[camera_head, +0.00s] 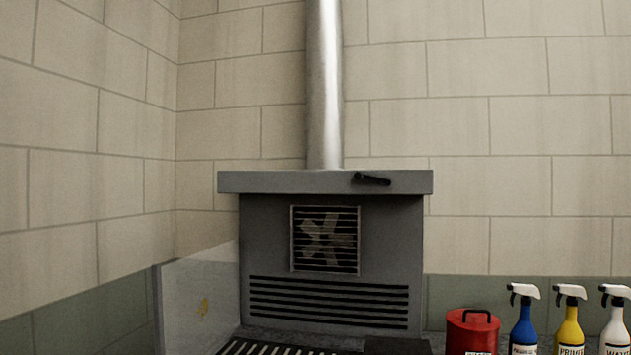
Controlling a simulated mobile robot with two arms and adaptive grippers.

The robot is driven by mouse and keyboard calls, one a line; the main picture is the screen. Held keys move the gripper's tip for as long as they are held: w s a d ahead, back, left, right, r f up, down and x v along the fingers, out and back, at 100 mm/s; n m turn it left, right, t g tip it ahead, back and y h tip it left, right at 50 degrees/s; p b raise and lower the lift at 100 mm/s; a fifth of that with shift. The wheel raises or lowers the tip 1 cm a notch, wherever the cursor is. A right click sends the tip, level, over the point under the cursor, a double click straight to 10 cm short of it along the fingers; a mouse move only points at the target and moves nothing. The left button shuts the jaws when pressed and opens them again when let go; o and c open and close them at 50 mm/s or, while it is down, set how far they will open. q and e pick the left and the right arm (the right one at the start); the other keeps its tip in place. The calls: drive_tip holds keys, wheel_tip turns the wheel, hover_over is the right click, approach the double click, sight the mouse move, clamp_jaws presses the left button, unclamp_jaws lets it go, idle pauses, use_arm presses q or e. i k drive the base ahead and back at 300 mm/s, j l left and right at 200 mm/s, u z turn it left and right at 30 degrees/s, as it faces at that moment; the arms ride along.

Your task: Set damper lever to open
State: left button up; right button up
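The damper lever (372,179) is a short black handle on the front edge of the grey top of the vent unit (400,225). It lies nearly level, with its right end slightly lower. No marks for open or shut can be read beside it. A shiny metal duct (325,90) rises from the top, just left of the lever. A fan shows behind a slatted grille (325,240) on the unit's front. Neither of my grippers is in view.
A red can (472,332) with a black handle stands right of the unit. Blue (523,328), yellow (570,328) and white (615,328) spray bottles stand farther right. A pale panel (195,300) stands at the left. The space before the lever looks clear.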

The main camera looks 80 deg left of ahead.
sight(358, 175)
drive_tip(key=u, duration=2.4)
